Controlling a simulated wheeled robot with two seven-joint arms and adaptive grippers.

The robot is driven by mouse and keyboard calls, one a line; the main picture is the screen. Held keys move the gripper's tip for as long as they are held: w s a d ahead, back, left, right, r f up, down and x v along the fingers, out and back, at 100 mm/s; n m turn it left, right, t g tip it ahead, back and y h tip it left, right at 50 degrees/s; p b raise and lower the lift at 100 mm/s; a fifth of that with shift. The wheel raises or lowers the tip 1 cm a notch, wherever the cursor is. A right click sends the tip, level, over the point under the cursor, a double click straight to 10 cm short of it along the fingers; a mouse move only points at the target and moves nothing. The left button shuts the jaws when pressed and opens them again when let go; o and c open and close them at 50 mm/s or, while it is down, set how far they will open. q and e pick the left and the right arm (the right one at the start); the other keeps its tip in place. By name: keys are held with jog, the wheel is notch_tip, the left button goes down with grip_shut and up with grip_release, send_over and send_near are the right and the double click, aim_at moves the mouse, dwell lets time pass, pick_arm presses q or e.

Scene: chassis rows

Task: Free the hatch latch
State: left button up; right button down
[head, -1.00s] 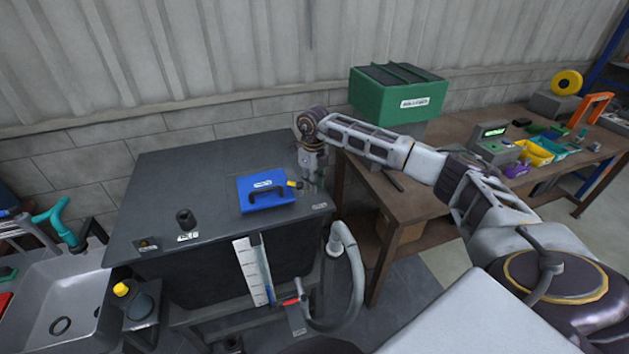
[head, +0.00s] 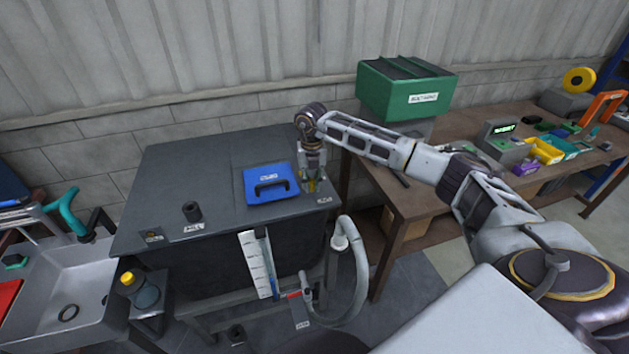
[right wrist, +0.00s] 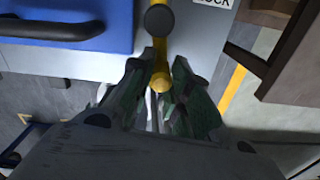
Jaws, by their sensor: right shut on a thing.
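The blue hatch (head: 266,198) with a black handle lies flat and shut on the dark tank top. In the right wrist view the hatch (right wrist: 100,22) fills the upper left. The yellow latch (right wrist: 161,52) turns on a dark round pivot beside the hatch's right edge. Its arm points away from the pivot, along the hatch's side and clear of the blue panel. My right gripper (right wrist: 160,82) is shut on the yellow end of the latch. In the head view my right gripper (head: 311,184) hides most of the latch. My left gripper is out of view.
The tank top (head: 215,160) also carries a black knob (head: 191,211). A grey hose (head: 357,270) and a level gauge (head: 257,265) are on the tank's front. A workbench (head: 440,190) with a green bin (head: 405,92) stands to the right, a sink (head: 55,300) to the left.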

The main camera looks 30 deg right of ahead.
jog(key=shift+w+a+r+m, duration=0.1)
jog(key=shift+a+m, duration=0.3)
jog(key=shift+m, duration=0.5)
jog(key=c, duration=1.3)
grip_release()
jog(key=shift+c, duration=0.2)
notch_tip(320, 180, up, 12)
